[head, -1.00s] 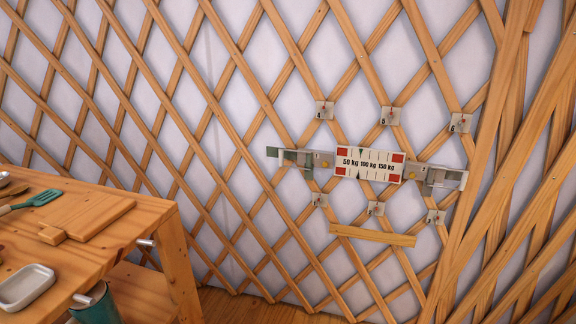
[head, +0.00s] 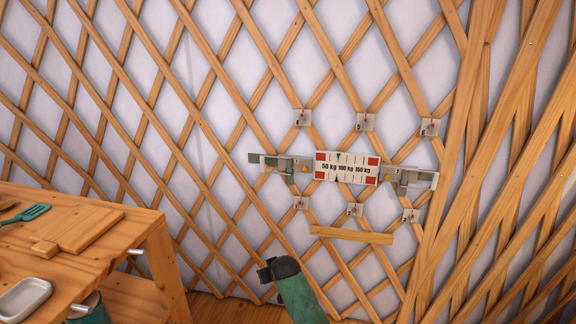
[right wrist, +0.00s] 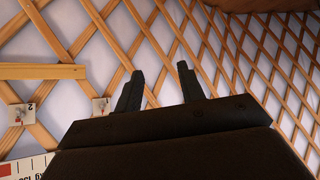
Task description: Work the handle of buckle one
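Buckle one (head: 276,163) is the grey-green and pale metal piece on the lattice wall, at the left end of the weight scale board (head: 347,168) in the head view. A small flat tab sticks out at its left end; its handle is too small to make out clearly. My right gripper (right wrist: 158,90) is open and empty in the right wrist view, facing bare lattice. A teal arm with a dark end, apparently my right one, rises at the bottom of the head view, below buckle one and apart from it in the picture. My left gripper is not in view.
A second buckle (head: 408,178) sits at the board's right end. Several small metal plates hang above and below. A wooden bar (head: 352,235) is fixed under the board. A wooden table (head: 130,232) with a cutting board and white dish (head: 24,299) stands at left.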

